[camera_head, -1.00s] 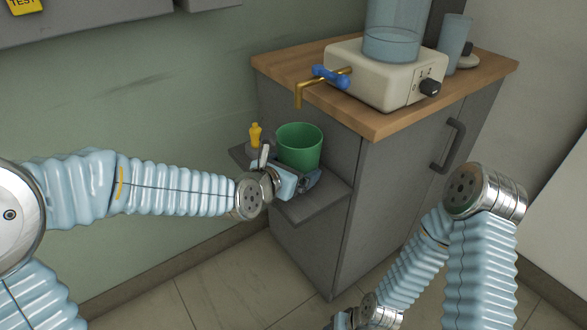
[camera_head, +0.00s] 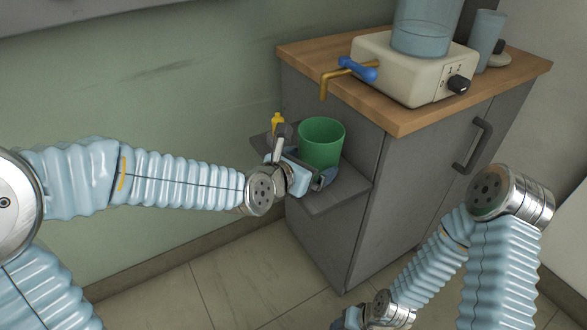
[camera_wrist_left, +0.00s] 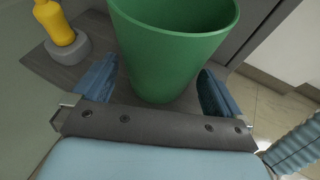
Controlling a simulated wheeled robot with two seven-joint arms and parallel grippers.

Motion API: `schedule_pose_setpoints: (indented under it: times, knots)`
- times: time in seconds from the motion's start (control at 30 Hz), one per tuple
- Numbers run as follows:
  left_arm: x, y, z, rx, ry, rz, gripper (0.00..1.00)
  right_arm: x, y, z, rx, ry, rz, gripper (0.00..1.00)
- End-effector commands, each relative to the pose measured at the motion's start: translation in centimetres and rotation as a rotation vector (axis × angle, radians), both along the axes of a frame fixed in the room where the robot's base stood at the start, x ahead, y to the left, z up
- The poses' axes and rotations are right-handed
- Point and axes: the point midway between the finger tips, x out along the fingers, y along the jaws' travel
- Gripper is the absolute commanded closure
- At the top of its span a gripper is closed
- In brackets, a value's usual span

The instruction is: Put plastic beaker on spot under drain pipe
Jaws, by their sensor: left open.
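A green plastic beaker (camera_head: 321,143) stands upright on a small grey side shelf (camera_head: 340,190) fixed to a cabinet. The brass drain pipe (camera_head: 326,84) with a blue handle (camera_head: 358,69) comes out of a white appliance (camera_head: 400,68) above and sticks out past the counter edge. My left gripper (camera_head: 308,178) is at the beaker's near side. In the left wrist view its blue fingers are open on either side of the beaker (camera_wrist_left: 168,60), with a gap visible at each side. My right gripper (camera_head: 350,320) is low at the bottom edge, its fingers mostly cut off.
A yellow bottle (camera_head: 278,122) on a grey round base stands on the shelf left of the beaker, close to my left gripper. The wooden counter (camera_head: 400,122) overhangs the cabinet (camera_head: 400,190). A blue cup (camera_head: 486,40) stands on the counter. Floor in front is clear.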

Motion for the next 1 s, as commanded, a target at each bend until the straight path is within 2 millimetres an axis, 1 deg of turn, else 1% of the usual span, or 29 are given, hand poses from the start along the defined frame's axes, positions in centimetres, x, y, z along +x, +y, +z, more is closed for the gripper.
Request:
schedule_pose_setpoints:
  times: [0.03,0.2,0.3,0.4,0.6,1.0]
  knots:
    - [-1.0,0.6,0.5,-0.003,-0.004,0.001,0.00,0.0,0.0,-0.2,0.000,0.000,-0.001,0.45]
    - [-4.2,2.5,2.2,-0.003,-0.004,0.002,0.00,0.0,-0.1,-0.1,-0.001,0.000,-0.001,0.45]
    - [-5.7,3.4,2.9,-0.001,-0.004,0.002,0.00,0.0,0.0,0.0,-0.001,0.001,-0.001,0.45]
    - [-6.8,4.0,3.4,-0.001,-0.003,0.001,0.00,0.0,0.0,0.2,0.000,0.001,0.000,0.45]
    - [-7.7,4.4,3.6,0.001,0.000,0.000,0.00,0.0,0.1,0.2,0.001,0.000,0.001,0.45]
    - [-7.7,4.4,3.6,0.001,0.000,0.000,0.00,0.0,0.1,0.2,0.001,0.000,0.001,0.45]
